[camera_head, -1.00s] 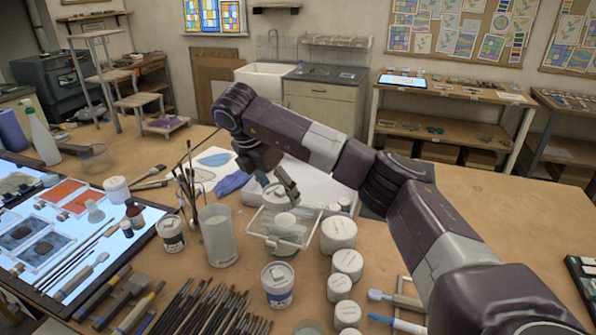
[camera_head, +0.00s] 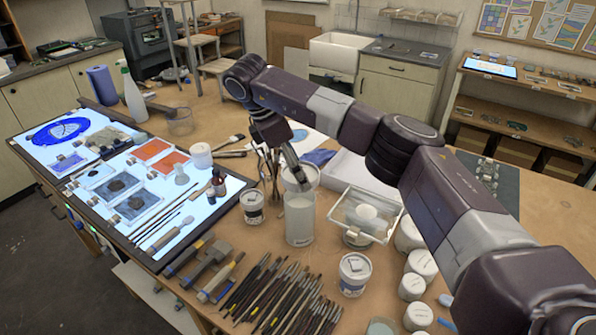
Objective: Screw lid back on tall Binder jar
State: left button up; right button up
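The tall Binder jar (camera_head: 299,222) is a translucent whitish cylinder. It stands upright on the table near the middle, with a small label low on its front. A pale round lid (camera_head: 302,181) is directly above the jar's mouth, slightly tilted. I cannot tell whether it touches the rim. My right gripper (camera_head: 294,172) comes down over the lid from the upper left and appears shut on it, its fingertips partly hidden against the lid. My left gripper is not in view.
A glass box (camera_head: 366,217) stands close right of the jar, and a small labelled jar (camera_head: 253,207) close left. Brushes in a holder rise behind. Another labelled jar (camera_head: 354,273), several white lidded jars (camera_head: 422,263) and loose brushes (camera_head: 283,298) crowd the front. A lit panel (camera_head: 190,222) lies left.

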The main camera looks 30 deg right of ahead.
jog(key=n+t+b, duration=0.1)
jog(key=n+b, duration=0.2)
jog(key=f+n+t+b, duration=0.1)
jog(key=n+b, duration=0.3)
jog(key=n+t+y+b, duration=0.1)
jog(key=n+t+b, duration=0.1)
jog(key=n+b, duration=0.2)
jog(key=shift+s+d+f, duration=0.15)
jog(key=shift+s+f, duration=0.05)
jog(key=shift+f, duration=0.15)
jog(key=shift+r+n+t+y, duration=0.2)
jog(key=shift+n+t+y, duration=0.1)
jog(key=shift+n, duration=0.4)
jog(key=n, duration=0.2)
jog(key=n+y, duration=0.1)
jog(key=n, duration=0.1)
jog(key=n+t+y, duration=0.1)
jog(key=n, duration=0.1)
jog(key=shift+s+d+f, duration=0.15)
jog(key=shift+s+f, duration=0.05)
jog(key=shift+s, duration=0.05)
jog(key=shift+f+n+b, duration=0.3)
jog(key=shift+f+b, duration=0.25)
jog(key=shift+f, duration=0.15)
jog(key=shift+w+f+b, duration=0.1)
jog(key=shift+f+b, duration=0.65)
jog(key=shift+f, duration=0.2)
jog(key=shift+f+b, duration=0.9)
jog(key=shift+f, duration=0.05)
